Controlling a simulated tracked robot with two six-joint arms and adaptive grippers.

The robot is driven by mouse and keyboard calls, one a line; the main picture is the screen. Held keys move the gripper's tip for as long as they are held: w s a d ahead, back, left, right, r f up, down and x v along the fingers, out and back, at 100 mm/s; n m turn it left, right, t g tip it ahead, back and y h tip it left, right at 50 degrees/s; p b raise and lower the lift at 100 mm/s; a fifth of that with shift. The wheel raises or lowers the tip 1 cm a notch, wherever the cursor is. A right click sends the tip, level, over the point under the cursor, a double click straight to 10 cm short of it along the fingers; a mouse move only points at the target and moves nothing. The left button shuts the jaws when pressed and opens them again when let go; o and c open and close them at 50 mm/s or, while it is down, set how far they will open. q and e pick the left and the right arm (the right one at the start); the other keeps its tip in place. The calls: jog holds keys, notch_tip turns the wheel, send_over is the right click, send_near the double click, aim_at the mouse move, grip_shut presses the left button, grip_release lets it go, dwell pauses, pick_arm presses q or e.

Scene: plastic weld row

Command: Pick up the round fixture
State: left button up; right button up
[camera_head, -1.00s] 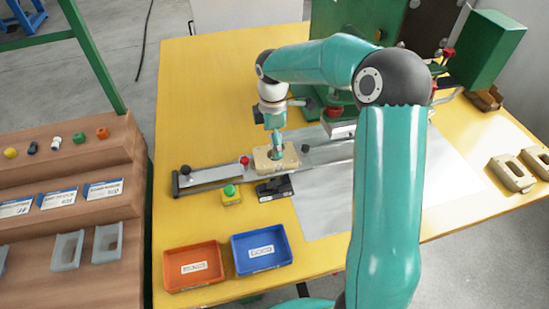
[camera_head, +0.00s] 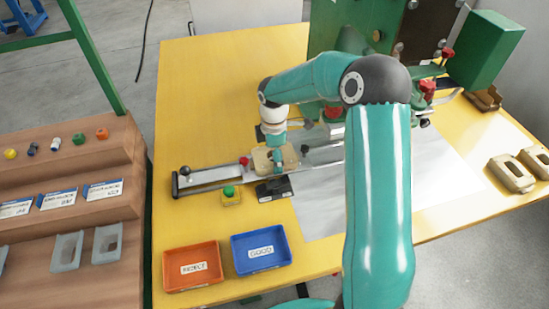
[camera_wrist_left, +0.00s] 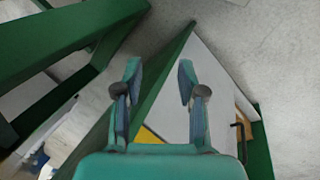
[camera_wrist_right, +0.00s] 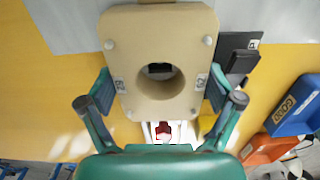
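The round fixture (camera_head: 259,161) is a beige block with a round hole; it sits on the metal slide rail on the yellow table. In the right wrist view the fixture (camera_wrist_right: 160,28) fills the upper middle, lying flat. My right gripper (camera_head: 278,160) points down over it. In its wrist view the right gripper's fingers (camera_wrist_right: 159,90) are spread, one on each side of the block's near part. I cannot tell whether they touch it. My left gripper (camera_wrist_left: 158,72) is open and empty, and out of the head view.
A dark block (camera_head: 274,189) and a green button on a yellow box (camera_head: 230,195) stand just in front of the fixture. The orange bin (camera_head: 193,267) and blue bin (camera_head: 261,251) are nearer. The green machine (camera_head: 365,30) stands behind. Slotted beige fixtures (camera_head: 511,174) lie at right.

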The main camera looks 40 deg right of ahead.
jog(key=c, duration=0.7)
jog(key=shift+r, duration=0.25)
notch_tip(320, 180, up, 25)
jog(key=p, duration=0.7)
jog(key=shift+f, duration=0.2)
